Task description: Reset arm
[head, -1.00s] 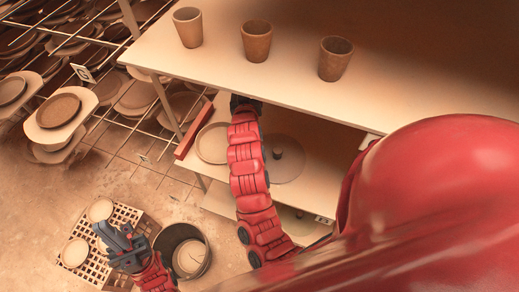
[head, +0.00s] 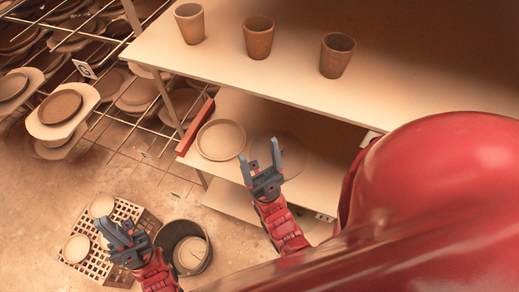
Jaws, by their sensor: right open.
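My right gripper (head: 262,162) is open and empty. Its two fingers point up the picture, over the lower shelf board (head: 310,152) and in front of a dim round disc (head: 290,152) there. A shallow round plate (head: 220,140) lies on that board just left of the fingers, apart from them as seen. My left gripper (head: 112,228) is low at the left, above a slotted crate (head: 148,222). Its fingers point up and left and I see nothing held between them, but their gap is unclear at this angle.
Three clay cups stand on the upper board: left (head: 189,24), middle (head: 258,37) and right (head: 336,56). A dark bucket (head: 165,238) with a pale disc inside stands beside the crate. Two round pieces (head: 76,248) lie on the crate. A rack of plates (head: 60,106) fills the upper left.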

